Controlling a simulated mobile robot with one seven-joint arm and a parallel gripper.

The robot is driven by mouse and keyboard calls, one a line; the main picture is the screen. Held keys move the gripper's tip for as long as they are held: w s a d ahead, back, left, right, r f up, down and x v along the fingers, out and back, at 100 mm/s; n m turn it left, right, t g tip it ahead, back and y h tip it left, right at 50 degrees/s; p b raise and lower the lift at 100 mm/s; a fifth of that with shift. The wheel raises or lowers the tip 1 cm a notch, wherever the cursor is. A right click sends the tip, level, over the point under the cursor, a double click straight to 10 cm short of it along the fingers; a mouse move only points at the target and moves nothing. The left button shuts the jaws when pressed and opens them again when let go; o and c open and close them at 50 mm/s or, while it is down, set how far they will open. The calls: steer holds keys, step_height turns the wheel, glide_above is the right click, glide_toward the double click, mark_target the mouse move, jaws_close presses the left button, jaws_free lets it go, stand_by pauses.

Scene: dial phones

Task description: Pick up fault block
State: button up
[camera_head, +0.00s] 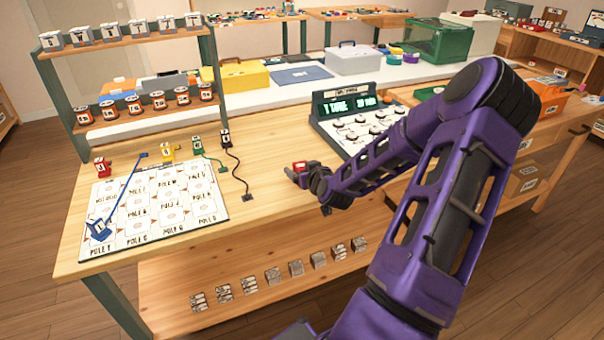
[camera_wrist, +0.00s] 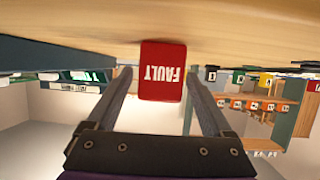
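The fault block (camera_wrist: 163,68) is a small red block with FAULT in white, shown upside down in the wrist view. In the head view it is a small red shape (camera_head: 299,167) at my gripper (camera_head: 299,173), on the wooden workbench near its front. In the wrist view, the two dark fingers of my gripper (camera_wrist: 159,72) stand on either side of the block. A gap shows between the left finger and the block; the right finger is very close to it, and I cannot tell whether they touch. The gripper looks open around the block.
A dial console (camera_head: 362,122) stands behind my gripper to the right. A white pole board (camera_head: 150,210) with a blue plug (camera_head: 98,230) lies at left.

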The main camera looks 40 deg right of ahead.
jaws_close()
